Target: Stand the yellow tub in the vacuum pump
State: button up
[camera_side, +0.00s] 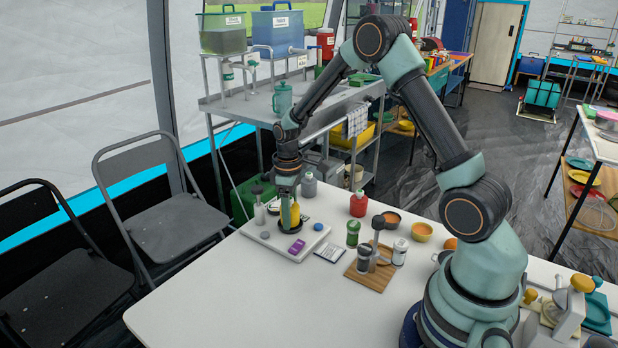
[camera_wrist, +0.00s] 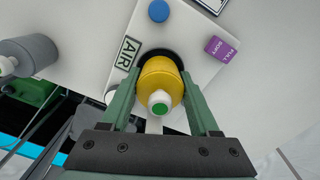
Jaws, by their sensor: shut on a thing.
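The yellow tub (camera_wrist: 163,78) is upright between the two green fingers of my gripper (camera_wrist: 161,85), which is shut on it. Its white cap with a green centre faces the wrist camera. The tub (camera_side: 295,211) shows partly behind a finger of my gripper (camera_side: 290,214) in the side view. The vacuum pump (camera_side: 297,253) is a flat white unit with a dark round recess. In the wrist view the dark recess of the pump (camera_wrist: 204,83) shows around the tub. The tub's base is hidden, so I cannot tell whether it touches the recess floor.
The pump carries a blue knob (camera_wrist: 158,10), a purple block (camera_wrist: 220,48) and an AIR label (camera_wrist: 128,52). A grey bottle (camera_side: 308,186), red jar (camera_side: 358,204) and green shaker (camera_side: 352,233) stand nearby. The table's front left is clear.

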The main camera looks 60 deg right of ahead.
jog(key=shift+f, duration=0.15)
jog(key=o, duration=0.7)
jog(key=shift+r, duration=5.5)
